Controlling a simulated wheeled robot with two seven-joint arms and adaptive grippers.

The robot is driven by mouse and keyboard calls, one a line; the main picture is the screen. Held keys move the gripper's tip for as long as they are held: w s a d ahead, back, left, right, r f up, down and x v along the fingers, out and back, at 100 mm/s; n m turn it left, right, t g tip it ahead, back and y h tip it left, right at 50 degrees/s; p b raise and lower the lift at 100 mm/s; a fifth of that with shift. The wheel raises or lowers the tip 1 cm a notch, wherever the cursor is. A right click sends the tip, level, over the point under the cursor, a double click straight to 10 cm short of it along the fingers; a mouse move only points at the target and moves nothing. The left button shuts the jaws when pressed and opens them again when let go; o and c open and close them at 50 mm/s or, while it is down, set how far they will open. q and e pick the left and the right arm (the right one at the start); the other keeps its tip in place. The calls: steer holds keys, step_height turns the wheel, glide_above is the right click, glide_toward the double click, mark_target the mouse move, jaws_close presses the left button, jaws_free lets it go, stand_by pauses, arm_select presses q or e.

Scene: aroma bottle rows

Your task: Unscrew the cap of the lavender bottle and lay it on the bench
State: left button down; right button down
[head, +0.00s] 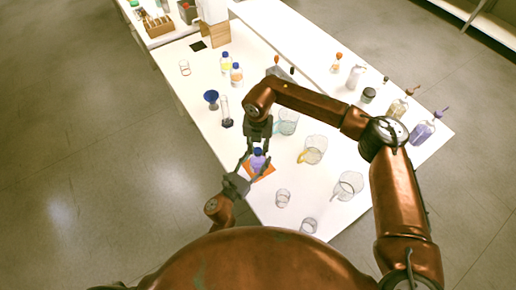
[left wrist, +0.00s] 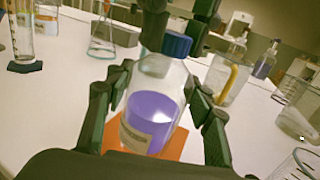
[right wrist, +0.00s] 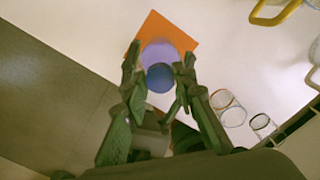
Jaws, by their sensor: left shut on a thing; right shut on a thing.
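The lavender bottle (head: 258,161) stands upright on an orange mat (head: 268,172), clear with purple liquid. In the left wrist view the bottle (left wrist: 154,114) carries a blue cap (left wrist: 177,44) on its top. My left gripper (head: 254,167) is shut on the bottle's body, one finger on each side. My right gripper (head: 257,146) comes from above and is shut on the cap. In the right wrist view the cap (right wrist: 160,77) sits between its fingertips over the purple bottle. Whether the cap's thread is loose cannot be seen.
Beakers (head: 313,150) and small glasses (head: 283,197) stand right of the bottle. Two blue-capped bottles (head: 236,73) stand farther back. Bare bench (head: 262,212) lies in front of the mat, near the edge.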

steer(key=n, duration=1)
steer(key=shift+r, duration=0.1)
steer(key=n, duration=2.3)
steer(key=shift+n, duration=0.4)
steer(key=n, duration=0.5)
steer(key=shift+n, duration=0.3)
steer(key=shift+r, duration=0.3)
